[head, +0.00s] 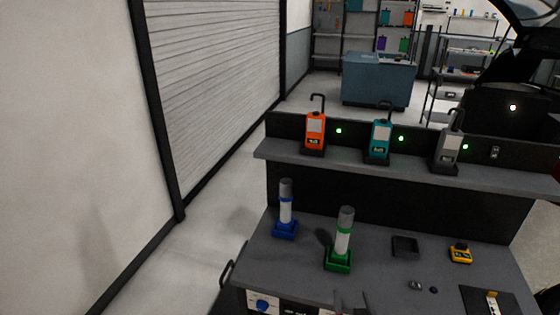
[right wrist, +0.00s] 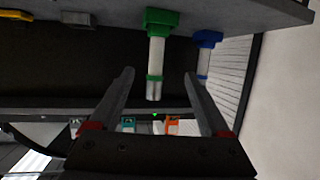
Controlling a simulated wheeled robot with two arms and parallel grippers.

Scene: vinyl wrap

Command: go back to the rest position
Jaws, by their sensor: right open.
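My right gripper (right wrist: 159,73) shows in the right wrist view with its two fingers spread apart and nothing between the tips. In the head view a small grey part of it (head: 350,299) seems to show at the bottom edge, low at the front of the workbench (head: 300,262). A grey-and-white cylinder in a green base (head: 343,240) stands upright beyond it; in the wrist view this cylinder (right wrist: 156,55) appears upside down, past the fingertips. A similar cylinder in a blue base (head: 285,212) stands to its left. My left gripper is not in view.
A shelf (head: 350,163) behind the bench holds orange (head: 315,131), teal (head: 380,140) and grey (head: 447,150) devices. A black tray (head: 405,246) and a yellow item (head: 460,253) lie at right. Open floor (head: 205,250) lies left, beside the wall.

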